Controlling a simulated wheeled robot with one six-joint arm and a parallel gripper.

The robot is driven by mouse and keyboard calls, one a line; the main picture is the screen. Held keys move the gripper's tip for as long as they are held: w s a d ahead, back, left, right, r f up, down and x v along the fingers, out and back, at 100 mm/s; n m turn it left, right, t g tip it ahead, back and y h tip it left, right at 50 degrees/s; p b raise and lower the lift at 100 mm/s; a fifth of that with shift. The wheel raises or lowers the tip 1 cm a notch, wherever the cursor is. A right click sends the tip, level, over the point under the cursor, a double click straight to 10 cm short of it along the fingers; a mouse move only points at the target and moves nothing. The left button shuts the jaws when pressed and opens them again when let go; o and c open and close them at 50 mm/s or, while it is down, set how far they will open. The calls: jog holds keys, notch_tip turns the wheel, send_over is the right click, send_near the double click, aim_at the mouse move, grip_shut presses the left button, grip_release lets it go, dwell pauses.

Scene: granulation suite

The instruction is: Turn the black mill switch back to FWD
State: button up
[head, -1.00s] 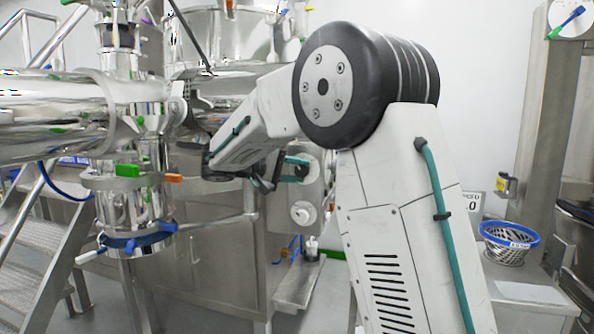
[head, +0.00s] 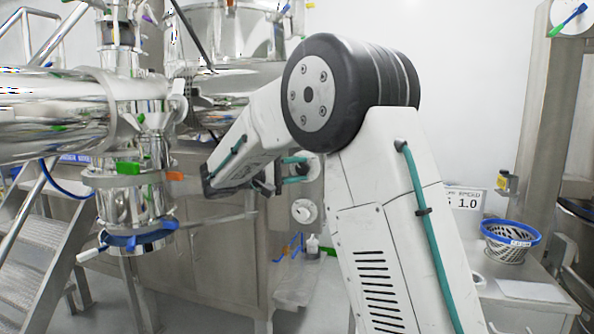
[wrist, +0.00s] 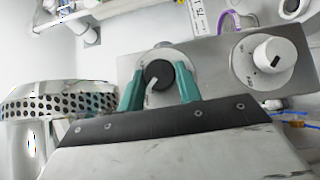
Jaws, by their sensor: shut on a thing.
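The black mill switch (wrist: 158,74) is a round black knob with a light pointer line on a round pale plate on a steel panel. In the wrist view its line points down and slightly left. My gripper (wrist: 160,86) has its teal fingers on either side of the knob, shut on it. In the head view my gripper (head: 295,170) is at the panel at the end of my arm, and the black knob is mostly hidden there. The FWD marking cannot be read.
A white knob (wrist: 275,56) sits right of the switch on the same panel; it also shows below my gripper in the head view (head: 304,211). A perforated metal cylinder (wrist: 55,101) is at left. A blue-rimmed basket (head: 509,240) stands on the right bench.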

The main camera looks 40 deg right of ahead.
jog(key=o, duration=1)
jog(key=w+a, duration=0.1)
jog(key=a, duration=0.6)
jog(key=shift+a, duration=0.4)
